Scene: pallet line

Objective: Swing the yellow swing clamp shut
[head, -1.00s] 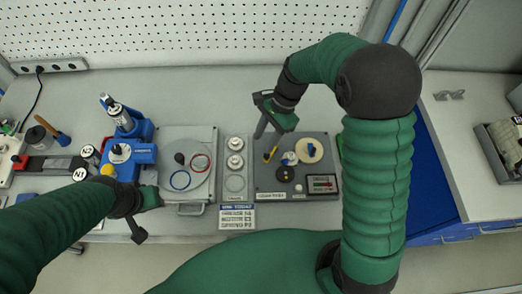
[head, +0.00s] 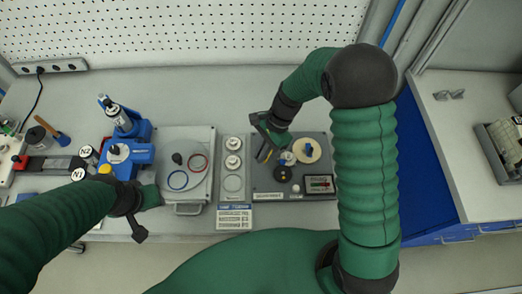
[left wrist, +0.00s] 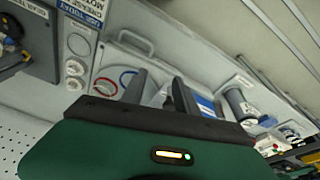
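The yellow swing clamp (head: 269,156) shows as a small yellow bar on the left side of the dark grey plate (head: 262,186) in the head view. My right gripper (head: 262,150) is low over that side of the plate, right at the clamp, and hides part of it. I cannot tell whether it touches the clamp or how far its fingers are apart. My left gripper (head: 146,214) is over the front left of the bench, away from the clamp. In the left wrist view its two fingers (left wrist: 158,92) stand apart with nothing between them.
A light grey plate with red and blue rings (head: 199,134) lies left of a strip of white round parts (head: 233,143). A blue fixture (head: 112,166) stands further left. The dark plate also bears a cream disc (head: 307,151) and a small display (head: 320,184).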

